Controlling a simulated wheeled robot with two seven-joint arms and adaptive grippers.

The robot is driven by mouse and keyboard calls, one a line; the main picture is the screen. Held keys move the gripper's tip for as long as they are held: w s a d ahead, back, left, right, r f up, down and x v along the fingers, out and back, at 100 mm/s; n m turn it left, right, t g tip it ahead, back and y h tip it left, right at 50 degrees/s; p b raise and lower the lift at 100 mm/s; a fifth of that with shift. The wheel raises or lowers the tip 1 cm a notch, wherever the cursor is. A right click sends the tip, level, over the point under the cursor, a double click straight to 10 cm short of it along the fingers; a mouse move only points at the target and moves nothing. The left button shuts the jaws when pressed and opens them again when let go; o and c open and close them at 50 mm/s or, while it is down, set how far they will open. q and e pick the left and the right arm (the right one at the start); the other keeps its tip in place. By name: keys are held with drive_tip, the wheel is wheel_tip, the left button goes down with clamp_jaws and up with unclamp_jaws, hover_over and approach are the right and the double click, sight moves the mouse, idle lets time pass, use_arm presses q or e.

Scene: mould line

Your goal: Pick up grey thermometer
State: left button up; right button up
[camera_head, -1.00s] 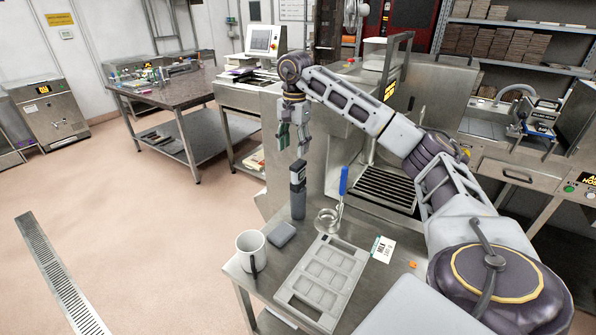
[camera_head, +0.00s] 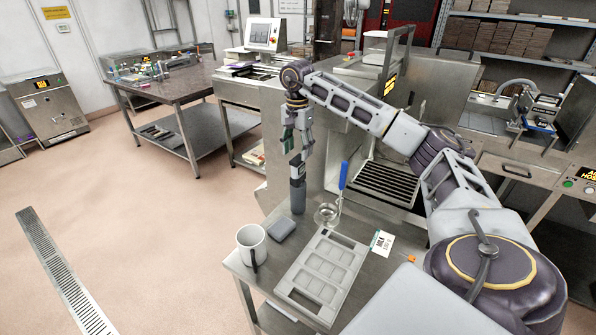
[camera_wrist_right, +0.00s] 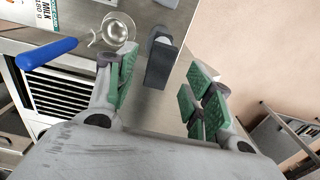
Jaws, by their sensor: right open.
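The grey thermometer (camera_head: 298,190) stands upright on the steel table, a slim dark-topped grey body. In the right wrist view the thermometer (camera_wrist_right: 160,62) shows beyond and between the spread fingers. My right gripper (camera_head: 297,145) is open and pointing down, its green-padded fingers just above the top of the thermometer. In the head view its fingertips overlap the thermometer's top; I cannot tell whether they touch. In the right wrist view the open gripper (camera_wrist_right: 158,95) has nothing in it. My left gripper is not in view.
A white mug (camera_head: 251,246) and a small grey block (camera_head: 282,228) stand left of the grey mould tray (camera_head: 323,277). The steel machine (camera_head: 340,130) stands behind.

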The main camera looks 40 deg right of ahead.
sight(298, 159)
drive_tip(key=shift+f, duration=2.15)
wheel_tip(298, 159, down, 2)
drive_tip(key=shift+d+p, duration=0.15)
drive_tip(key=shift+p, duration=0.5)
drive_tip(key=shift+w+f+p, duration=0.1)
drive_tip(key=shift+f+p, duration=0.25)
drive_tip(key=shift+f, duration=1.25)
drive_tip(key=c, duration=1.1)
drive_tip(key=shift+r, duration=0.15)
